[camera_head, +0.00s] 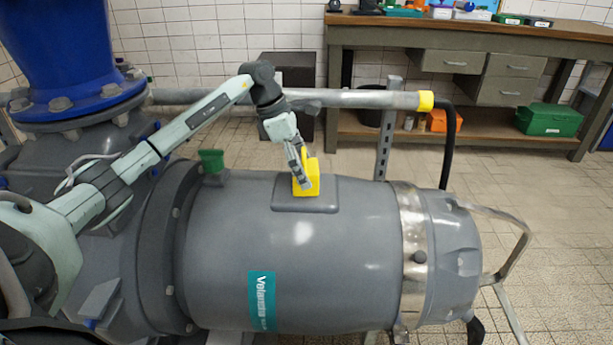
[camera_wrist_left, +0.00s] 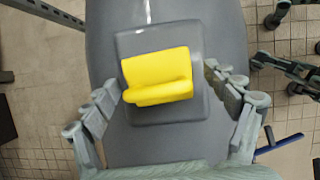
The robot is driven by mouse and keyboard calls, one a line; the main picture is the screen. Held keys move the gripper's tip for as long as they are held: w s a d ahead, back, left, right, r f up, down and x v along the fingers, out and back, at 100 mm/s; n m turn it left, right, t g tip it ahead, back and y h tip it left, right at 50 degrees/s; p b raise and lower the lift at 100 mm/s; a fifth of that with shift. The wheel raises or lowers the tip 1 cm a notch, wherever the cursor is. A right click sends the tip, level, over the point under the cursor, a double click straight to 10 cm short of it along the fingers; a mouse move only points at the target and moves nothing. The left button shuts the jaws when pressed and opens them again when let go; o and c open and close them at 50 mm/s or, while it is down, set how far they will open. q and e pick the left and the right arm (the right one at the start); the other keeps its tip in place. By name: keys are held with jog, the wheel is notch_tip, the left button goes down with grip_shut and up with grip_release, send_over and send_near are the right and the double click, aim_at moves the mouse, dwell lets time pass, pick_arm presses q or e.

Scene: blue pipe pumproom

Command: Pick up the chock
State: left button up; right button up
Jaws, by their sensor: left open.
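The yellow chock (camera_head: 308,177) sits on a raised grey pad (camera_head: 318,203) on top of the large grey pump body. My left gripper (camera_head: 300,178) reaches down to it from above, and its fingers show in front of the chock's left part. In the left wrist view the chock (camera_wrist_left: 157,76) lies between the two spread fingers of my left gripper (camera_wrist_left: 165,92), with a gap on each side. The left gripper is open and holds nothing.
The grey pump body (camera_head: 300,265) fills the middle. A green piece (camera_head: 212,161) stands on it left of the pad. A grey pipe with a yellow end (camera_head: 426,101) runs behind. A workbench (camera_head: 480,35) stands at the back. Tiled floor (camera_head: 560,220) lies clear at right.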

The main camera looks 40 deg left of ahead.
pick_arm(q)
jog(key=shift+w+f, duration=0.1)
jog(key=shift+f, duration=0.2)
jog(key=c, duration=1.6)
jog(key=shift+r, duration=0.1)
